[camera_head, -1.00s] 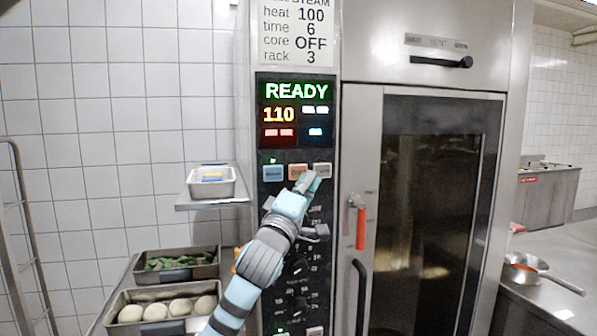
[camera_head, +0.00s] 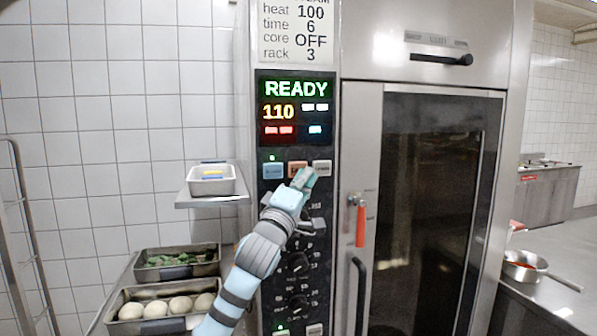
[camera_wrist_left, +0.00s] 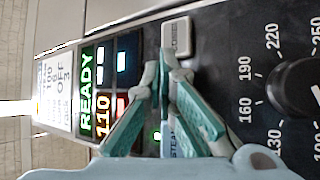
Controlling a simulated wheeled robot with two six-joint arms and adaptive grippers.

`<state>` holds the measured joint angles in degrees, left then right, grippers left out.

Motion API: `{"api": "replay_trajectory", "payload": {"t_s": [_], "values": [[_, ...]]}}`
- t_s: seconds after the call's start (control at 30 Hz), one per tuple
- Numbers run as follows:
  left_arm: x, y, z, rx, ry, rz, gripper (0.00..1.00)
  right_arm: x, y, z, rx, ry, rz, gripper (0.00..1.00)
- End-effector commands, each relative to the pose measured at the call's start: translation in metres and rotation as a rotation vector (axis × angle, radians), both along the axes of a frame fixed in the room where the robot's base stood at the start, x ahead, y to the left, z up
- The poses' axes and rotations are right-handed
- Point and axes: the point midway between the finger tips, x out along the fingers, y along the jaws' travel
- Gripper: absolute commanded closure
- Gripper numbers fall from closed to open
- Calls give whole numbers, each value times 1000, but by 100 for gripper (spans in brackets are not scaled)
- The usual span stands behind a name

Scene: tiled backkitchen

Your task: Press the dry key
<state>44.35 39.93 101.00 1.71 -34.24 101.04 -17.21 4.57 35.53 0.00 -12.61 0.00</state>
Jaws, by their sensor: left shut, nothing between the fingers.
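The oven's key row shows in the head view: a blue key (camera_head: 273,171) on the left, an orange key (camera_head: 297,168) in the middle and a grey key (camera_head: 322,168) on the right. The orange key's label is too small to read. My left gripper (camera_head: 304,178) is shut and empty, its tips in front of the orange key's lower right part. In the left wrist view the shut fingertips (camera_wrist_left: 165,62) lie between the grey key (camera_wrist_left: 177,38) and the blue key marked STEAM, hiding the middle key. Contact cannot be told. My right gripper is out of view.
The display (camera_head: 296,102) above the keys reads READY and 110. Knobs (camera_head: 298,263) lie below the keys. A small shelf (camera_head: 211,201) juts out left, above trays of greens and pale round items.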

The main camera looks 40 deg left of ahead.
Motion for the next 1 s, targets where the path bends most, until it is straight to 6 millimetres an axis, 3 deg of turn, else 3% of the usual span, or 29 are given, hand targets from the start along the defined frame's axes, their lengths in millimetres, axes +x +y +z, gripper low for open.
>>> {"api": "replay_trajectory", "payload": {"t_s": [1.0], "values": [[5,7,0,0,-1,-1,100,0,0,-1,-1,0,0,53]]}}
